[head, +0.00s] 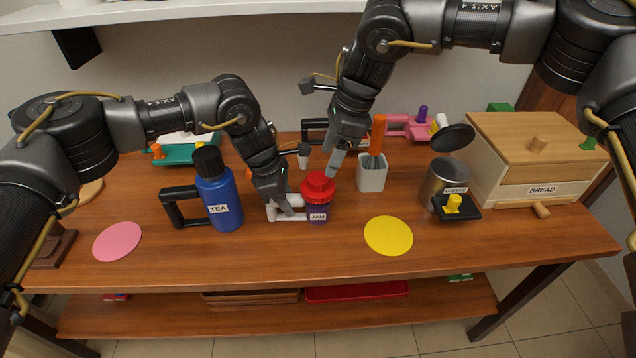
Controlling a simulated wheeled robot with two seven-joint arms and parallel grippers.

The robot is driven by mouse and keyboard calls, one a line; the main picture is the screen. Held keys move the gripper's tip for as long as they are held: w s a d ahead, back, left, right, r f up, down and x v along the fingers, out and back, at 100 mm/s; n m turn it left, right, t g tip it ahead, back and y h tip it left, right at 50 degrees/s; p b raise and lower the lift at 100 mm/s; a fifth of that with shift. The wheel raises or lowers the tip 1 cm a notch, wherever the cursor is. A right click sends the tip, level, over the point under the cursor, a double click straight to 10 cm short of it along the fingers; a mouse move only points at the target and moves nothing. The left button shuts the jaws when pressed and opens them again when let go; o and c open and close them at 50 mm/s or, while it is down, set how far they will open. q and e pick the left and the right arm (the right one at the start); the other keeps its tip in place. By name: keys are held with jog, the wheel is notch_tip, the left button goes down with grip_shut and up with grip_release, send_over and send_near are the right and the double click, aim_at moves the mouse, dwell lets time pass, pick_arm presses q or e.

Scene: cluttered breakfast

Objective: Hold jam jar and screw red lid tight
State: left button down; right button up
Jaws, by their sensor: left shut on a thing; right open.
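The jam jar (318,216) is purple with a "JAM" label and a white handle (287,214) on its left side. It stands upright on the table. The red lid (318,189), with a raised knob on top, sits on the jar's mouth; how tightly it is screwed cannot be told. My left gripper (287,207) is shut on the jar's handle, just left of the jar. My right gripper (333,171) is open and points down just above and to the right of the lid. Its fingers are partly hidden, and I see no clear contact with the lid.
A blue tea flask (219,203) stands left of my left gripper. A white utensil holder (372,174) is close to the right of the jar. A coffee canister (444,184) and bread box (540,165) are farther right. Pink (118,241) and yellow (388,236) discs lie in front.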

aim_at(321, 177)
jog(key=shift+x, duration=3.05)
